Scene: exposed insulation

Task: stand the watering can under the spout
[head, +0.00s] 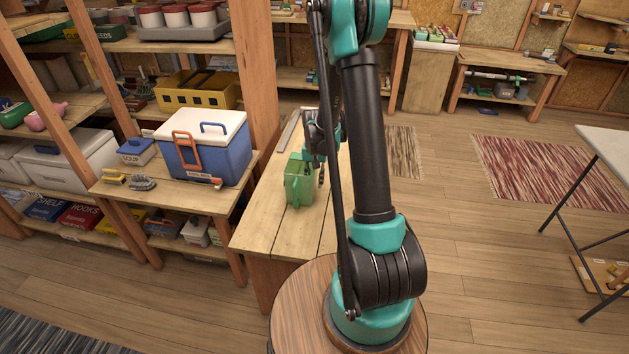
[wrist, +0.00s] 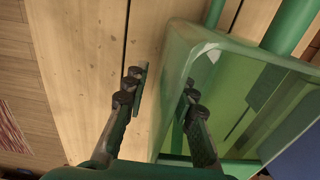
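The green, translucent watering can (head: 299,186) stands on the wooden bench (head: 262,236) in the head view. In the wrist view the can (wrist: 235,65) fills the right side, its open top facing the camera. My gripper (wrist: 162,95) is open at the can's left wall. One finger is over the bare wood outside and the other is over the can's opening, with the wall between them. I see no clear grip. In the head view my gripper (head: 322,168) is partly hidden at the can's right side. No spout over the can is clear.
A blue cooler (head: 208,160) with a white lid and a small orange piece low at its front stands on the shelf left of the can. A wooden post (head: 258,80) rises behind. The front of the bench is bare. A white table (head: 608,143) stands at right.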

